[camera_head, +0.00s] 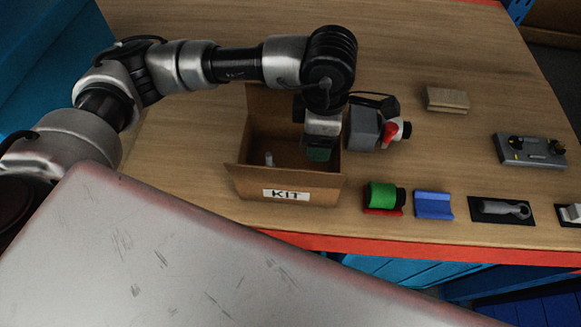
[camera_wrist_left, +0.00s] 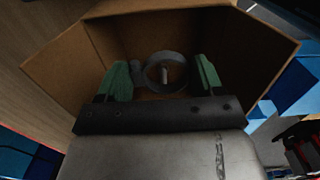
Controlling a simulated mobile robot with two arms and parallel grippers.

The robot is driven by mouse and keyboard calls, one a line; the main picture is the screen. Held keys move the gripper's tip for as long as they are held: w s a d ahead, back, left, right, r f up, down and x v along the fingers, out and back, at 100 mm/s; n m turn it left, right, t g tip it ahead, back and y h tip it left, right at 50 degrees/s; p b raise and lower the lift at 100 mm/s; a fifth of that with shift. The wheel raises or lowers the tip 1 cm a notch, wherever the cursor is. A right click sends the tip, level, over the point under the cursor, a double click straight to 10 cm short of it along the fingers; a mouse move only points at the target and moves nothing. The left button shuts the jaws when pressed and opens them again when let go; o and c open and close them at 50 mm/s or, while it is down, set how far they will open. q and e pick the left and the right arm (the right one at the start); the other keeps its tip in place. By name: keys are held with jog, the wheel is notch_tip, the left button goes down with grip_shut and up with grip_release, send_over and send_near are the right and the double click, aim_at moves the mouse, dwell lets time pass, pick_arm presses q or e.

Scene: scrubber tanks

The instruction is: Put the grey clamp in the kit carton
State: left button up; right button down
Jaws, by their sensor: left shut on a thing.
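The kit carton (camera_head: 244,180) is an open brown box with a KIT label on its front, standing on the wooden bench. My left gripper (camera_head: 319,154) reaches down into its right part with green fingertips. In the left wrist view, my left gripper (camera_wrist_left: 162,82) is shut on the grey clamp (camera_wrist_left: 150,66), a ring with a lug on its left side, held inside the opening of the carton (camera_wrist_left: 110,38). The clamp is hidden in the head view. Whether it touches the carton floor I cannot tell. My right gripper is not in view.
A small pale upright piece (camera_head: 268,159) is in the carton. To the right are a grey thing with a red part (camera_head: 365,128), a green roll (camera_head: 381,195), a blue block (camera_head: 433,204), a wooden block (camera_head: 447,98), and a grey control box (camera_head: 531,151).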

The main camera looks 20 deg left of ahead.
pick_arm(q)
jog(key=p, duration=0.2)
send_over(315, 166)
jog(key=s, duration=0.2)
jog(key=f, duration=0.6)
jog(key=shift+w+d+f, duration=0.2)
jog(key=shift+w+f, duration=0.05)
jog(key=shift+f, duration=0.1)
jog(key=shift+f+p, duration=0.65)
jog(key=shift+f, duration=1.85)
jog(key=o, duration=0.9)
